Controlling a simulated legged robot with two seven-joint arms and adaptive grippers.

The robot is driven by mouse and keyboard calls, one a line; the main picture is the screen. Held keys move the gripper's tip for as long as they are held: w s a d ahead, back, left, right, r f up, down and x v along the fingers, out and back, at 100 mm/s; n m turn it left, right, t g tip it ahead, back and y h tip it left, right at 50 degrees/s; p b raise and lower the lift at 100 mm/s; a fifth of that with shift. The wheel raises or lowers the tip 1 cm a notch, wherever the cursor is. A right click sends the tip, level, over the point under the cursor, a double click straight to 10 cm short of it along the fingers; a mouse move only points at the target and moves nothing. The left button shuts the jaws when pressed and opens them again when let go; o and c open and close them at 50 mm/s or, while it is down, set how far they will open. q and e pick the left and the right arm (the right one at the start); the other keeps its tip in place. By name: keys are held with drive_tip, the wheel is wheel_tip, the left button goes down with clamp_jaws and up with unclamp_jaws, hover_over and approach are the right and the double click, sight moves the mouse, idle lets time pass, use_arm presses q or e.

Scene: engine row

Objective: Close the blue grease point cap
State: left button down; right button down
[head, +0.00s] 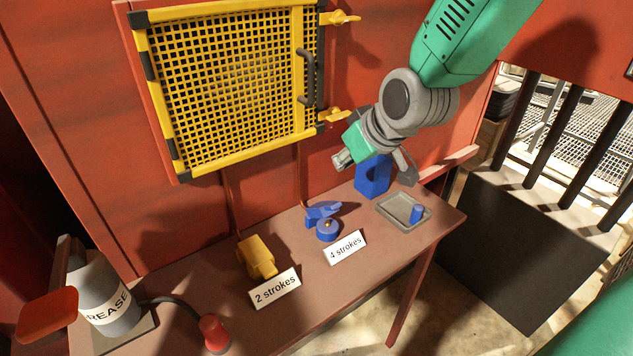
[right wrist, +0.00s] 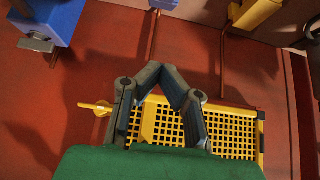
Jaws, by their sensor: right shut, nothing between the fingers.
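The blue grease point (head: 327,231) stands on the brown table, behind the "4 strokes" card. Its blue cap (head: 322,211) is tilted up behind the round fitting, and a small brass nipple shows uncovered. Only a blue edge of it shows at the top of the right wrist view (right wrist: 165,3). My right gripper (head: 342,160) is up above the back of the table, near the red wall, apart from the cap. Its fingers meet with nothing between them in the right wrist view (right wrist: 164,72). My left gripper is out of view.
A blue block (head: 372,177) and a grey tray (head: 391,209) with a blue cylinder (head: 417,213) stand right of the grease point. A yellow grease point (head: 258,256) is to its left. A yellow mesh guard (head: 230,90) hangs above. A grease can (head: 108,300) stands far left.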

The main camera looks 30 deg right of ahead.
drive_tip(key=b, duration=0.1)
hover_over(332, 204)
drive_tip(key=w, duration=0.3)
drive_tip(key=f, duration=0.8)
drive_tip(key=shift+s+a, duration=0.2)
drive_tip(key=shift+a, duration=0.15)
drive_tip(key=shift+s+f, duration=0.9)
drive_tip(key=shift+s+d+f, duration=0.2)
drive_tip(key=shift+s+f, duration=0.2)
drive_tip(key=shift+s, duration=0.05)
drive_tip(key=shift+d+f, duration=0.2)
drive_tip(key=shift+a, duration=0.1)
